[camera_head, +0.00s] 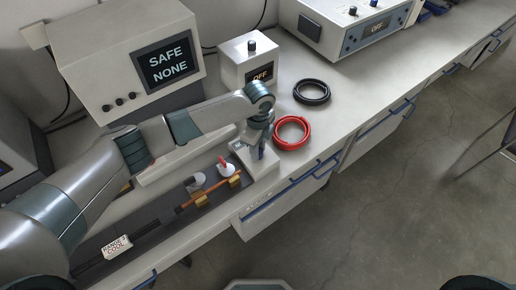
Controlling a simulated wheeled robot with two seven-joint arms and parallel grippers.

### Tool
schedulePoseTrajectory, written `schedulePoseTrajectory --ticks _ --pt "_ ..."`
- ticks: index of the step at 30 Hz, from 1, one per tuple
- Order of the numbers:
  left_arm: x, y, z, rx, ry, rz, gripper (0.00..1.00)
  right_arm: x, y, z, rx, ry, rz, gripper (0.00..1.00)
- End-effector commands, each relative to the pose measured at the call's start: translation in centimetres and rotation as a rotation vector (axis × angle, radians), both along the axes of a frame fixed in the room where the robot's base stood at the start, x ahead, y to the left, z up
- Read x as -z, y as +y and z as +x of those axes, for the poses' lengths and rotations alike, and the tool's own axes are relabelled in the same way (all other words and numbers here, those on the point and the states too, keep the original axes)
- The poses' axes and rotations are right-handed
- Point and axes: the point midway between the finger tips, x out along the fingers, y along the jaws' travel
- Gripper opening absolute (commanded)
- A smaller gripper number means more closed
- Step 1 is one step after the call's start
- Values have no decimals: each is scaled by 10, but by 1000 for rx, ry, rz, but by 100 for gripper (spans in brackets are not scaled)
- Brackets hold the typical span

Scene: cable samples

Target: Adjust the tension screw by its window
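My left gripper (261,152) points down over a small white block (264,168) at the right end of a dark test bed (150,235). Its fingers are small and partly merged with the block, so I cannot tell whether they are open, shut or touching it. A small dark window-like patch (238,146) shows on the block's top. I cannot make out a tension screw or a reading; the gripper covers part of the block. An orange and black cable sample (221,187) lies along the bed through brass-coloured clamps (201,200). My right gripper is not in view.
A red-topped knob (223,162) stands behind the cable. A monitor (166,63) reads "SAFE NONE"; a box (250,62) reads "OFF". Red (292,133) and black (311,92) cable coils lie on the bench. A card (116,247) reads "RANGE 3 COOL".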

Motion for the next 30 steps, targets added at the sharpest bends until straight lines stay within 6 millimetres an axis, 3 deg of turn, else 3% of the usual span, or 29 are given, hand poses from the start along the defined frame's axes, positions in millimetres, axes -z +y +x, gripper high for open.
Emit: schedulePoseTrajectory --ticks 5,18,30 --pt "0 0 0 46 0 1 4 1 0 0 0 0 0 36" --pt "0 1 1 417 0 1 4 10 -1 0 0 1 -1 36" --pt "-1 0 1 459 0 1 4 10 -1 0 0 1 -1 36"
